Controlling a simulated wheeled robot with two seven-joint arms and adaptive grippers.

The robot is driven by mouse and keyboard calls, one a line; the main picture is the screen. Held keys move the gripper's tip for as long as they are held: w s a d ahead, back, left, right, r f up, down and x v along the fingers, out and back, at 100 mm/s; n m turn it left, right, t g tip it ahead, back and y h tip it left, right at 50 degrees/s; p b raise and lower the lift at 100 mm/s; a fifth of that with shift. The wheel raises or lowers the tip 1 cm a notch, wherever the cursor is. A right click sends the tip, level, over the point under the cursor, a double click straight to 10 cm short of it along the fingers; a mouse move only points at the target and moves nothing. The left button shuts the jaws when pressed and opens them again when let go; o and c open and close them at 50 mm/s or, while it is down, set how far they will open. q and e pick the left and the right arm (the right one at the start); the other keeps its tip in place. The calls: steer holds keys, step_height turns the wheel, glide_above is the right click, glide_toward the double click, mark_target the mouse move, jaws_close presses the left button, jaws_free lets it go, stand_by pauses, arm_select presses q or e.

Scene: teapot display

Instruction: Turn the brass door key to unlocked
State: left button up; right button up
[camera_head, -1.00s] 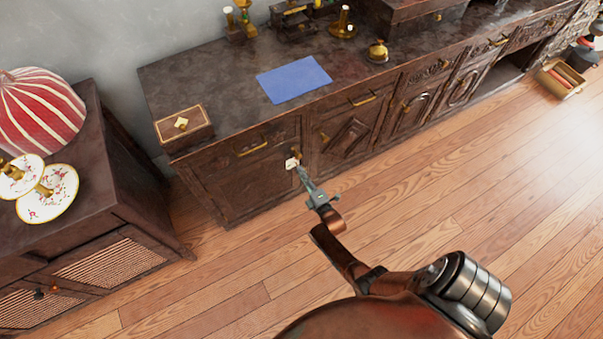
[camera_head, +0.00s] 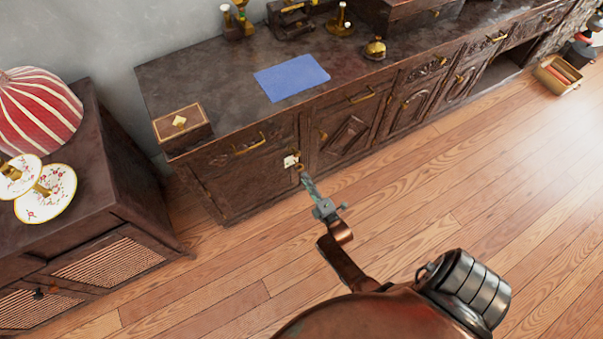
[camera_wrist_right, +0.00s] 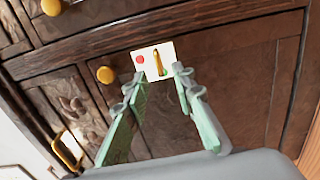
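The brass door key (camera_wrist_right: 157,62) sits in a small white plate (camera_wrist_right: 140,52) on the dark cabinet door. In the wrist view it stands nearly upright, with a red dot on the plate to its left and a hint of green at its lower right. The key (camera_head: 299,167) and plate (camera_head: 289,161) look tiny in the head view. My right gripper (camera_wrist_right: 161,78) is open, its two greenish fingers apart on either side below the key, with nothing between them. In the head view, my right gripper (camera_head: 305,178) points at the key from just in front. My left gripper is out of view.
The long carved cabinet (camera_head: 240,180) has brass handles and knobs. On its top are a small box (camera_head: 182,130), a blue cloth (camera_head: 291,77) and a brass bell (camera_head: 375,50). A side cabinet with a striped lamp (camera_head: 38,112) stands left.

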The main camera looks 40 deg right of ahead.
steer(key=v, duration=0.6)
steer(key=shift+s, duration=0.25)
